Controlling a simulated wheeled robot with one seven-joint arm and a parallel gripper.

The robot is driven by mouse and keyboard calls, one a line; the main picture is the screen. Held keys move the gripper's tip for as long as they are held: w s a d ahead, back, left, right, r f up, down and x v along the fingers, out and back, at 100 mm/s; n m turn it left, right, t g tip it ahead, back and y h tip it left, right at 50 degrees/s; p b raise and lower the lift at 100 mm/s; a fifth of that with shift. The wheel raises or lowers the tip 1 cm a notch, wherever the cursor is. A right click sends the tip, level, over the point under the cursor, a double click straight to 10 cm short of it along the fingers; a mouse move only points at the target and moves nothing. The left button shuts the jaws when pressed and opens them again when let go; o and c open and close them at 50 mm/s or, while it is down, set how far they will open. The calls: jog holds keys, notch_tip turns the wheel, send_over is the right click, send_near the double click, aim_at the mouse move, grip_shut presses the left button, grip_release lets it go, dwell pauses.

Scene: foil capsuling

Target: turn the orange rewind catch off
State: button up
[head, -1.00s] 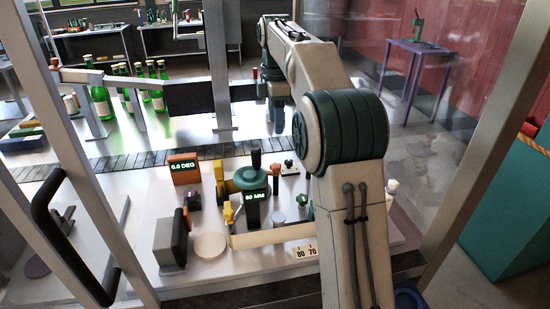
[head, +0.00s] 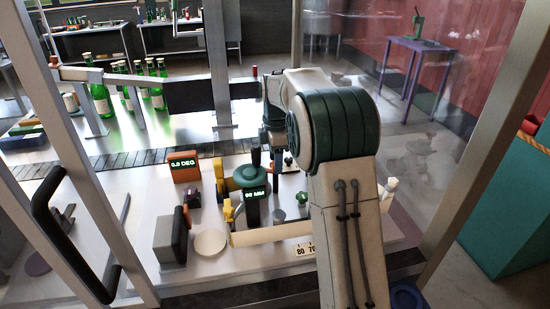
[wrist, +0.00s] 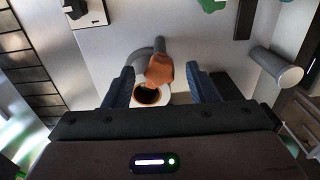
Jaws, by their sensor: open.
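An orange-brown knob-like piece (wrist: 160,70), which looks like the rewind catch, sits on a grey rounded mount (wrist: 158,47) in the wrist view. A pale ring with a dark centre (wrist: 148,95) lies just below it in the picture. My gripper (wrist: 160,82) is open, with one dark blue finger on each side of the orange piece and visible gaps to both. I cannot tell which way the catch is set. In the head view my arm hides this spot.
A grey cylinder (wrist: 276,68) stands right of the right finger. Green bottles (head: 100,98) stand behind.

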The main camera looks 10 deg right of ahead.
jog(key=c, duration=1)
jog(key=shift+o, duration=0.2)
jog(key=shift+m, duration=0.4)
jog(key=m+p, duration=0.1)
jog(key=m, duration=0.7)
jog(key=m+p, duration=0.1)
jog(key=m, duration=0.3)
jog(key=shift+m, duration=0.4)
jog(key=m, duration=0.4)
jog(key=shift+m, duration=0.3)
